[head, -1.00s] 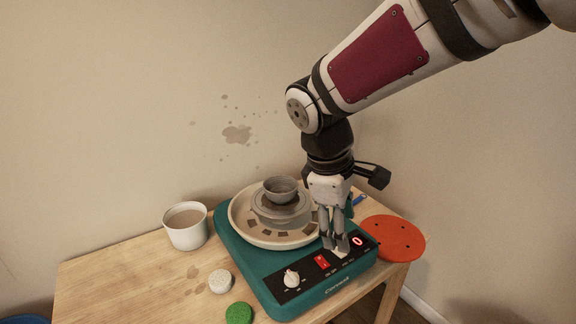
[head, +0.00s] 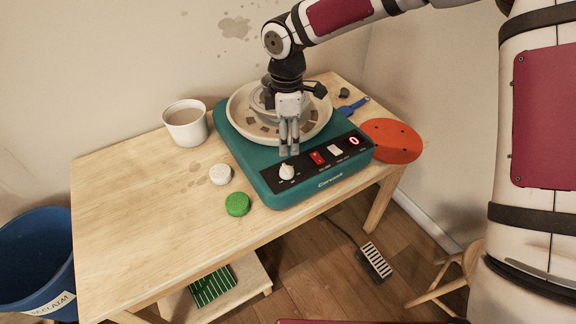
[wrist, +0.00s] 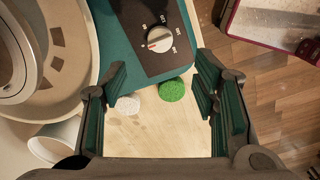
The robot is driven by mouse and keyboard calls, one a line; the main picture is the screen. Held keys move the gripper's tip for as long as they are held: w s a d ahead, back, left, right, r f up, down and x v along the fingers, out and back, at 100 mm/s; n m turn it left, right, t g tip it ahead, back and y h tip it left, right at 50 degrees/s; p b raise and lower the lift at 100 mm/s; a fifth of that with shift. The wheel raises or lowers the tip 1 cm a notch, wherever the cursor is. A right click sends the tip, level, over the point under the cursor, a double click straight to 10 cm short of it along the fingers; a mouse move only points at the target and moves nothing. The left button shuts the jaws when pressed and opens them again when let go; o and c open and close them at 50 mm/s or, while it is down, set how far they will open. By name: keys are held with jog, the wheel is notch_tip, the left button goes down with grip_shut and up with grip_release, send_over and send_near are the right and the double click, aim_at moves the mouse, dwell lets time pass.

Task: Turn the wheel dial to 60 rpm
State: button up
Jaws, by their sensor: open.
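The wheel dial (head: 287,172) is a white knob on the black panel of the teal pottery wheel (head: 325,187). The wrist view shows the dial (wrist: 160,39) with a red mark towards its lower left and small figures around it, too small to read surely. The red display (head: 354,141) at the panel's right end reads 0. My gripper (head: 289,151) points down just behind the dial, apart from it as far as I can tell. In the wrist view my gripper (wrist: 163,78) is open and empty, and the dial lies ahead of its fingers.
A red switch (head: 318,158) and a white button (head: 334,150) sit right of the dial. A white sponge (head: 220,175), green sponge (head: 237,204) and cup (head: 186,124) stand left; an orange disc (head: 391,141) lies right.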

aim_at(287, 167)
notch_tip(287, 167, down, 11)
jog(key=shift+f, duration=0.1)
dwell(0.3)
jog(key=c, duration=1.2)
